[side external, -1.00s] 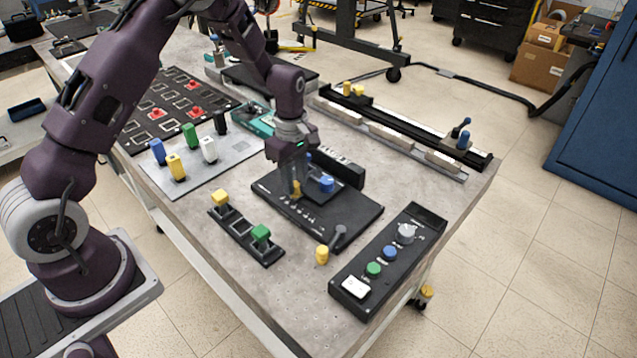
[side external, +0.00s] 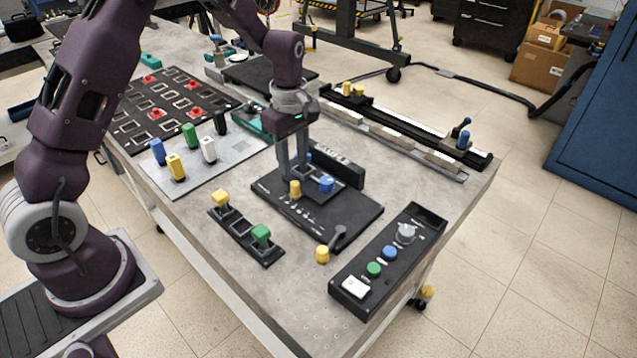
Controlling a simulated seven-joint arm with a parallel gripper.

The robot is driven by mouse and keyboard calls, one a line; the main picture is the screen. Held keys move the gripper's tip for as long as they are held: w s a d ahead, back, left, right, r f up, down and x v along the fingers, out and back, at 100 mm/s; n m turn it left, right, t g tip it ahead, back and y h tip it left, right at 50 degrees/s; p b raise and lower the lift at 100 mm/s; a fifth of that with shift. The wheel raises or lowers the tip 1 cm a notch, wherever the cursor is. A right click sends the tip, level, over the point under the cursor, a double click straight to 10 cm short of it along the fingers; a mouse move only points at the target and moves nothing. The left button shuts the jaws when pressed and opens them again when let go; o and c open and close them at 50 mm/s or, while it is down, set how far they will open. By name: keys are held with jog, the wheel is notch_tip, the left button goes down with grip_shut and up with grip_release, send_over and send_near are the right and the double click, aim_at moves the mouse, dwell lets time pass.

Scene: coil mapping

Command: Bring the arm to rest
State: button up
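My gripper (side external: 293,172) points down over the back left part of a black panel (side external: 345,207). Its two fingers show apart with nothing visible between them, so it looks open. A yellow knob (side external: 295,189) and a blue knob (side external: 326,184) stand on the panel just in front of and to the right of the fingertips. The fingertips appear just behind the yellow knob; whether they clear the panel is hard to tell. The panel's back left area is partly hidden by the fingers.
A black box (side external: 340,168) stands behind the panel. A grey plate (side external: 222,157) with several coloured blocks lies to the left. A black strip (side external: 240,240) with yellow and green blocks lies in front. A button box (side external: 388,262) is at right. Bare table lies between them.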

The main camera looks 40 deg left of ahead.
jog(key=shift+r, duration=0.3)
jog(key=s+d+r+m+t, duration=0.1)
jog(key=s+d+r+m, duration=0.1)
jog(key=s+r+m, duration=0.45)
jog(key=s+d+r+m+t, duration=0.1)
jog(key=s+d+r+t, duration=0.15)
jog(key=r, duration=0.65)
jog(key=s+r+m+t, duration=0.1)
jog(key=s+r+m, duration=0.1)
jog(key=s+m, duration=0.3)
jog(key=s+d+r+m+t, duration=0.1)
jog(key=s+m, duration=0.4)
jog(key=s, duration=0.8)
jog(key=shift+s+d+r, duration=0.2)
jog(key=shift+d+r, duration=0.1)
jog(key=shift+r, duration=0.1)
jog(key=shift+m, duration=0.25)
